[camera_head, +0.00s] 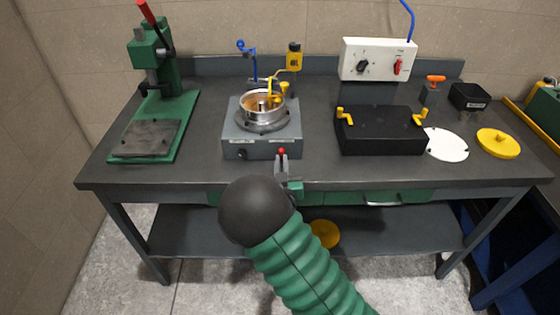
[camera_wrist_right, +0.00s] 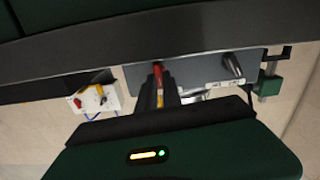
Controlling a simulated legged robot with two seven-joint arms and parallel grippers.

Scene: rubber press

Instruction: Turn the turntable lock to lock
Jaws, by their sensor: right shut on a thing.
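The turntable unit is a grey box (camera_head: 240,133) on the bench with a round silver bowl (camera_head: 262,107) on top. The turntable lock is a small red-tipped lever (camera_head: 282,151) at the right of the box's front face. My right gripper (camera_head: 282,160) reaches it from the front, with its fingers shut on the lever. In the right wrist view, the red lever tip (camera_wrist_right: 157,68) shows at the ends of the fingers (camera_wrist_right: 163,80), which hide the rest of it. A dark knob (camera_wrist_right: 232,65) is beside it on the grey face. My left gripper is out of view.
A green press (camera_head: 160,90) stands at the left of the bench (camera_head: 330,172). A black box with yellow handles (camera_head: 380,130), a white disc (camera_head: 446,145) and a yellow disc (camera_head: 498,143) lie to the right. A white control box (camera_head: 378,60) stands behind.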

